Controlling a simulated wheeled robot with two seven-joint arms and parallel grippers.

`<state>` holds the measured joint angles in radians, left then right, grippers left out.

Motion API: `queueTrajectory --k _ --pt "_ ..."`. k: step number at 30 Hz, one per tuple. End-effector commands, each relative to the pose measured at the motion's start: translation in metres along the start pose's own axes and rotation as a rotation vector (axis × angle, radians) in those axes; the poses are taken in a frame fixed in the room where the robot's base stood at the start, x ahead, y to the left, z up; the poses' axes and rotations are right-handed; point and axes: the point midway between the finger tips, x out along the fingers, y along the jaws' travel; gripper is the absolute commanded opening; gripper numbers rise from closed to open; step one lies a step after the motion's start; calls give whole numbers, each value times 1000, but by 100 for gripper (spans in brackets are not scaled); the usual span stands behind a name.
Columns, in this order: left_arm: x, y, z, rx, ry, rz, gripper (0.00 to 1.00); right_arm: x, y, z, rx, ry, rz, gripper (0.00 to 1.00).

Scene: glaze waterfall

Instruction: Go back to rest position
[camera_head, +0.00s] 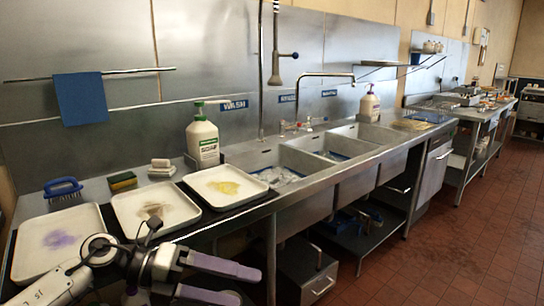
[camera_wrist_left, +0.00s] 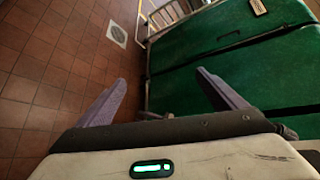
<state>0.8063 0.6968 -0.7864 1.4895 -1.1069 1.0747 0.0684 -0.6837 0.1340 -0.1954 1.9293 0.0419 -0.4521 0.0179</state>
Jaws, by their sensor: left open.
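My left gripper (camera_head: 249,286) is in the lower left of the head view, in front of the counter's front edge. Its two purple-grey fingers point right and are apart, with nothing between them. In the left wrist view the left gripper (camera_wrist_left: 161,80) also shows spread, empty fingers, with red tile floor and green panels beyond. My right gripper is not in view.
Three white trays with a purple (camera_head: 30,262), a brown (camera_head: 125,200) and a yellow stain (camera_head: 205,182) lie on the counter. A brush (camera_head: 63,187), sponge (camera_head: 123,181) and soap bottle (camera_head: 203,140) stand behind. Sinks (camera_head: 290,160) follow rightward. The tiled floor (camera_head: 450,240) is clear.

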Motion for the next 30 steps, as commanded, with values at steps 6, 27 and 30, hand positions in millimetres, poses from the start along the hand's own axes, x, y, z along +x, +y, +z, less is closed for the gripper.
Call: queueTrajectory --k 6,27,30 --pt "49 -23 -13 -440 -298 -444 90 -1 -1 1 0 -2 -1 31" --pt "16 240 -272 -2256 -1288 -512 90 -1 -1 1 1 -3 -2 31" --pt "16 247 -304 -2357 -1327 -469 90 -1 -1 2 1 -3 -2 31"
